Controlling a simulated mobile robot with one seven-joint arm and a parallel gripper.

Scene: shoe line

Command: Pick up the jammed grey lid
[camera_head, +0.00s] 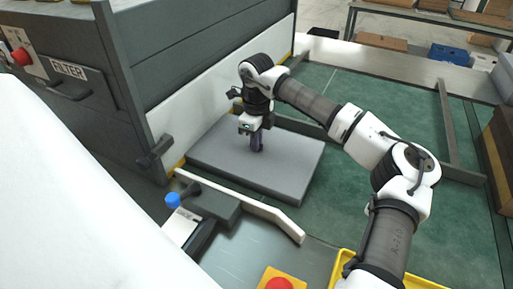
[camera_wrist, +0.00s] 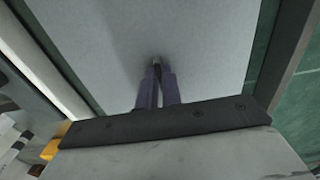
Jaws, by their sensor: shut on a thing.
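The grey lid (camera_head: 225,155) is a wide flat slab lying over the green belt, its left edge against the white side of the dark machine. It looks level. My gripper (camera_head: 257,148) points down over the middle of the lid, its purple fingers touching down there. In the wrist view the lid's pale top (camera_wrist: 215,50) fills most of the upper picture. There my gripper (camera_wrist: 156,64) has its fingertips nearly together, shut on a small part at the lid's middle. The fingers mostly hide that part.
The dark machine marked FILTER (camera_head: 70,68) stands to the left, with a red button. A white guide rail (camera_head: 255,212) and a blue-knobbed device (camera_head: 172,200) lie in front of the lid. A grey rail (camera_head: 447,120) crosses the green belt (camera_head: 380,105), which is open at right.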

